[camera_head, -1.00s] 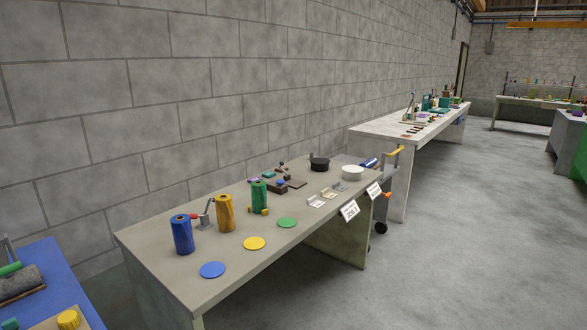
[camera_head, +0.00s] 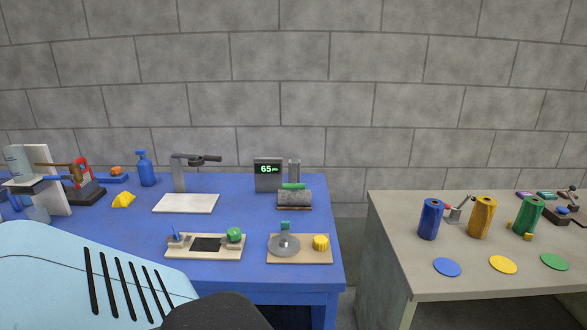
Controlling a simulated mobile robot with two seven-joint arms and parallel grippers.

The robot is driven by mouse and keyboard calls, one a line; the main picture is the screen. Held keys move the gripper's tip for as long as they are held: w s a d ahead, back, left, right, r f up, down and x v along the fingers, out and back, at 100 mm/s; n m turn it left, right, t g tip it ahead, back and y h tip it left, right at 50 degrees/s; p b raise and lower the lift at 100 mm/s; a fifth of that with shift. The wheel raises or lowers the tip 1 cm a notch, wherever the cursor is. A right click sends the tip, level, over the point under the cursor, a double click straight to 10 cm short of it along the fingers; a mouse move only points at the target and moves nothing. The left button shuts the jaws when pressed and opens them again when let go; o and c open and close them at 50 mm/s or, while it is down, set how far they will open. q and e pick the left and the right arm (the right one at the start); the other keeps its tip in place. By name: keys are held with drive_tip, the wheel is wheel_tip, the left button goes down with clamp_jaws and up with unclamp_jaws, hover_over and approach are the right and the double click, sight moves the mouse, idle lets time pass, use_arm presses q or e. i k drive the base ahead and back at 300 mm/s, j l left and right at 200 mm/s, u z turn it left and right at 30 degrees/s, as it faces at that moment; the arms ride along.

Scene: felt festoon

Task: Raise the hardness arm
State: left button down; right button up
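No label in view names the hardness arm. On the blue table (camera_head: 250,214), a grey post carries a dark arm (camera_head: 205,158) that reaches right over a white plate (camera_head: 186,203). Right of it stands a dark display unit (camera_head: 268,174) reading about 65 in green. Beside the display is a grey post with a green bar (camera_head: 293,186) lying across the top of a grey cylinder block (camera_head: 294,198). I cannot tell which of these is the hardness arm. Neither gripper is in view.
Nearer the front edge are a board with a green knob (camera_head: 234,234) and a board with a grey disc (camera_head: 285,245) and yellow knob (camera_head: 320,242). A blue bottle (camera_head: 147,168) stands behind. A gap separates the grey table (camera_head: 400,262) with coloured rolls.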

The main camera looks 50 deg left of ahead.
sight(294, 186)
drive_tip(key=u, duration=1.85)
